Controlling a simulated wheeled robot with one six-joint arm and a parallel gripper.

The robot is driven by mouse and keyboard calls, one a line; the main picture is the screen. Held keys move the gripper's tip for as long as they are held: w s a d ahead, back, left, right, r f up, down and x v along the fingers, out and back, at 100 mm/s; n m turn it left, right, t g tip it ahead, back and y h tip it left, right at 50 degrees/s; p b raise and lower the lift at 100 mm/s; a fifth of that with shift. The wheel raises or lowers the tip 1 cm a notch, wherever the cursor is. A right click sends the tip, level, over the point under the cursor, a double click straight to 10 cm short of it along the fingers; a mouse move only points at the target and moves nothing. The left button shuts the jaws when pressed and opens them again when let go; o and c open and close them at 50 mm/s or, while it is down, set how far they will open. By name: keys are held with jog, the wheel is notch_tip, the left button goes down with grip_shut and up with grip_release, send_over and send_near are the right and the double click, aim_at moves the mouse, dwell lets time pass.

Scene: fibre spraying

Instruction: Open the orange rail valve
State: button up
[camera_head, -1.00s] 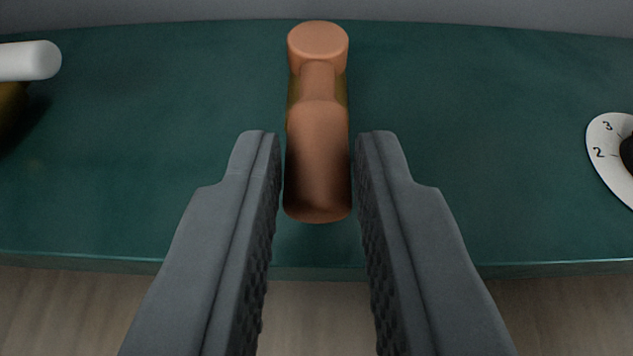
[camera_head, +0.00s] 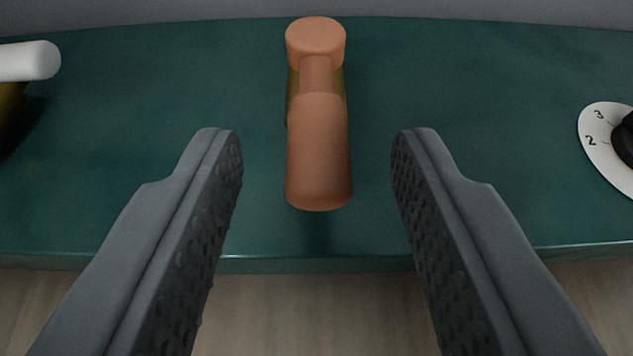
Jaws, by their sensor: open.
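The orange rail valve (camera_head: 319,150) is in the middle of the view. Its round cap is at the far end, and its thick handle points straight toward me. A brass-coloured body shows partly beneath the handle. My gripper (camera_head: 316,150) is open, with one dark grey finger on each side of the handle. Clear gaps show between both fingers and the handle, so neither touches it. The lower part of the valve body is hidden under the handle.
The valve is on a green panel (camera_head: 160,180) whose front edge runs below the handle. A white handle (camera_head: 28,61) on a brass body is at the left edge. A white numbered dial (camera_head: 600,150) with a black knob is at the right edge.

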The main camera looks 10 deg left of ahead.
jog(key=v, duration=1.7)
jog(key=shift+d, duration=0.1)
jog(key=s+d+r+t+h, duration=0.1)
jog(key=s+d+r, duration=0.15)
jog(key=s, duration=0.55)
jog(key=s+d+r+m, duration=0.1)
jog(key=s+d+r, duration=0.15)
jog(key=s, duration=0.55)
jog(key=s+d+r+t+h, duration=0.1)
jog(key=s+r, duration=0.2)
jog(key=s, duration=0.5)
jog(key=s+d+m+t, duration=0.1)
jog(key=s+d, duration=0.1)
jog(key=s, duration=0.8)
jog(key=s+d+f+t+h, duration=0.1)
jog(key=s+d, duration=0.1)
jog(key=s, duration=0.9)
jog(key=shift+f+m, duration=0.35)
jog(key=shift+m, duration=0.05)
